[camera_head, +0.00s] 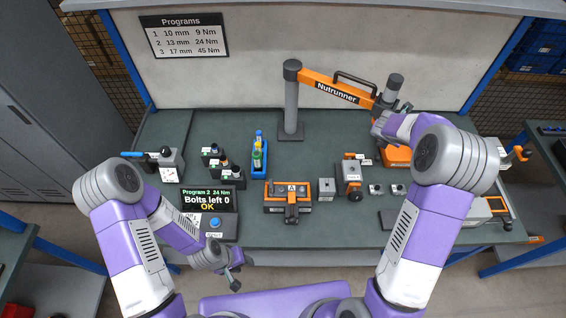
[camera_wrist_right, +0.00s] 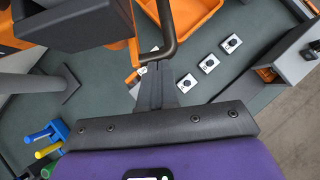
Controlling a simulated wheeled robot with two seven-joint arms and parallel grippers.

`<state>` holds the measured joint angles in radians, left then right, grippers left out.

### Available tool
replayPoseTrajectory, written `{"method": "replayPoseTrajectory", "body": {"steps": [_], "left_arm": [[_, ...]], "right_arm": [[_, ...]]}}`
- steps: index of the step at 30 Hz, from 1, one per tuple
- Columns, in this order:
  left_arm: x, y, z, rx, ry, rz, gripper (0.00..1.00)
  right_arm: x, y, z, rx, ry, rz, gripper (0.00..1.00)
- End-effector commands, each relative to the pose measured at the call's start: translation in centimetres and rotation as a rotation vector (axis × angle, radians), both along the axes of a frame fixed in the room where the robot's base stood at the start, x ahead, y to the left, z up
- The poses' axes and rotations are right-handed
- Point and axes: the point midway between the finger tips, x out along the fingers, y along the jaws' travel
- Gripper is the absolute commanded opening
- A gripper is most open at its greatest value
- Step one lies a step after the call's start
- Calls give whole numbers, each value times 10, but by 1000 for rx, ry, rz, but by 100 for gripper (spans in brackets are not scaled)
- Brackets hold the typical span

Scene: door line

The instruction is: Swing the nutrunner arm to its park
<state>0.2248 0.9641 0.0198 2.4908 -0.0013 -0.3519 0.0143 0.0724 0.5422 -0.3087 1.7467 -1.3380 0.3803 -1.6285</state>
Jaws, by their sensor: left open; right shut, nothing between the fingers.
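The nutrunner arm (camera_head: 335,90) is an orange beam marked "Nutrunner" on a grey post (camera_head: 291,105), reaching right across the back of the bench. A dark handle bar (camera_head: 357,79) stands on top of it. My right gripper (camera_head: 402,107) is beside the beam's right end, partly covering the tool there. In the right wrist view its fingers (camera_wrist_right: 158,82) are shut and empty, close to a dark bent bar (camera_wrist_right: 168,40); whether they touch it I cannot tell. My left gripper (camera_head: 236,276) is open and empty, low in front of the bench.
The display (camera_head: 209,199) reads "Program 2 24 Nm, Bolts left 0, OK". A fixture marked A (camera_head: 290,192), a blue rack (camera_head: 260,165) of coloured sockets and an orange bin (camera_head: 397,157) stand on the bench. The back left of the bench is clear.

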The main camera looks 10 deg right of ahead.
Motion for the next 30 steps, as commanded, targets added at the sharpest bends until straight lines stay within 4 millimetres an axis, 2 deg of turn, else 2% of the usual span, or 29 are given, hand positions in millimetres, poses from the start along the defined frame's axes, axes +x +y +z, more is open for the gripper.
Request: {"method": "replayPoseTrajectory", "body": {"steps": [3, 9, 30], "left_arm": [[0, 0, 10, 0, 0, 0, 43], [0, 0, 14, 0, 0, 0, 43], [0, 0, 13, 0, 0, 0, 43]], "right_arm": [[5, -13, 1, 0, 1, -8, 0], [9, -22, 0, 1, 0, -12, 0], [10, -21, 0, 1, -1, -12, 0]]}}
